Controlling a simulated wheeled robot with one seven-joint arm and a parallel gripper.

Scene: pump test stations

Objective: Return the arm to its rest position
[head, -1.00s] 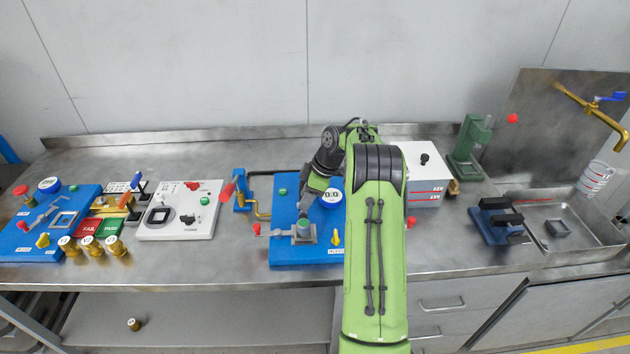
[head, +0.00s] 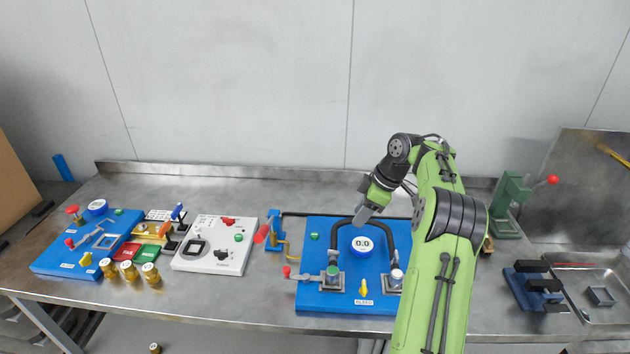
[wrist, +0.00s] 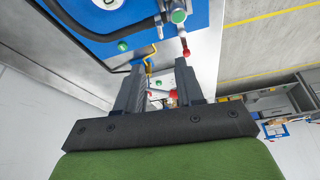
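My green arm (head: 437,280) reaches up over the right half of the bench, bent at the elbow. My gripper (head: 361,220) hangs above the blue pump station (head: 315,262), near its round gauge (head: 362,245) reading 0.0. In the wrist view my gripper (wrist: 158,68) has its two dark fingers apart with nothing held between them. The station carries a black hose (head: 335,238), a red-tipped lever (head: 287,271) and a yellow knob (head: 364,286). My arm hides the station's right edge.
A white panel (head: 212,259) and another blue station (head: 65,252) stand left, with several brass fittings (head: 127,270) in front. A green press (head: 511,195), a blue block holder (head: 532,290) and a sink tray (head: 600,270) are at right. The wall is behind.

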